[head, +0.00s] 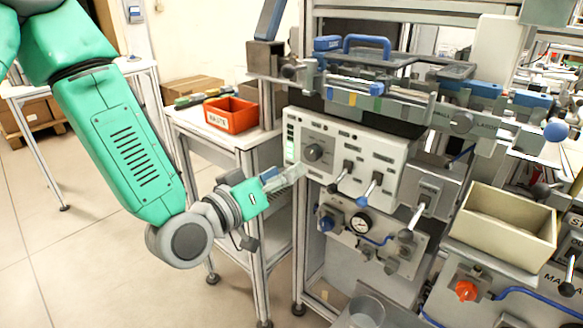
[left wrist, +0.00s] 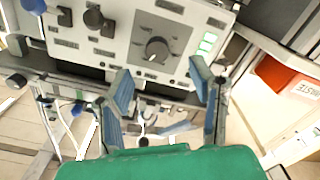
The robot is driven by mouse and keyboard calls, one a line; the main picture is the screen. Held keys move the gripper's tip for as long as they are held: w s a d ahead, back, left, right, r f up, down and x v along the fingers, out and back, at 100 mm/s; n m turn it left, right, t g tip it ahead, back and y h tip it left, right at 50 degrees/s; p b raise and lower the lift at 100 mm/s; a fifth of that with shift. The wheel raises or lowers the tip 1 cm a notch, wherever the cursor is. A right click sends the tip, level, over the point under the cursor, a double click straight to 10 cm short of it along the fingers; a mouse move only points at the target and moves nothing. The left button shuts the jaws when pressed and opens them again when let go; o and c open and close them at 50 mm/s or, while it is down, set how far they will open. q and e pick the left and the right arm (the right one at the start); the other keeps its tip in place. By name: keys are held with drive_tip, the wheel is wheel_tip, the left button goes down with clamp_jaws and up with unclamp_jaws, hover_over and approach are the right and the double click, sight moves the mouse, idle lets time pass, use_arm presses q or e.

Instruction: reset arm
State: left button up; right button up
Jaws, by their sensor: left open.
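My left arm is green and comes in from the left in the head view. Its gripper (head: 284,178) is in front of the left part of a grey control panel (head: 372,178). In the left wrist view the two blue-grey fingers of the gripper (left wrist: 164,100) stand wide apart with nothing between them. Beyond the fingertips is the panel's round dark knob (left wrist: 157,50), which also shows in the head view (head: 313,152). The fingers do not appear to touch the knob. My right gripper is not in either view.
A red bin (head: 231,114) stands on a side table left of the panel. A beige open box (head: 504,228) is at the right. Levers (head: 371,186) jut from the panel, and a gauge (head: 360,223) sits below. Clear floor (head: 90,255) lies left.

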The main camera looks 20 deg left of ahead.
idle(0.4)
use_arm(q)
drive_tip(key=s+a+f+m+g+y, duration=0.1)
drive_tip(key=s+f+g, duration=0.35)
drive_tip(key=f, duration=0.65)
drive_tip(key=s+a+f+g+y, duration=0.1)
drive_tip(key=s+f+g, duration=0.3)
drive_tip(key=f, duration=0.6)
drive_tip(key=s+a+f+g+y, duration=0.2)
drive_tip(key=s+a+f+g, duration=0.1)
drive_tip(key=s+f, duration=0.4)
drive_tip(key=s+a+f+m+g+y, duration=0.1)
drive_tip(key=s+a+f+g, duration=0.3)
drive_tip(key=s, duration=1)
wheel_tip(320, 180, down, 3)
drive_tip(key=shift+s+r+g+y, duration=0.1)
drive_tip(key=shift+s+g+y, duration=0.05)
drive_tip(key=shift+g+y, duration=0.3)
drive_tip(key=shift+d, duration=0.1)
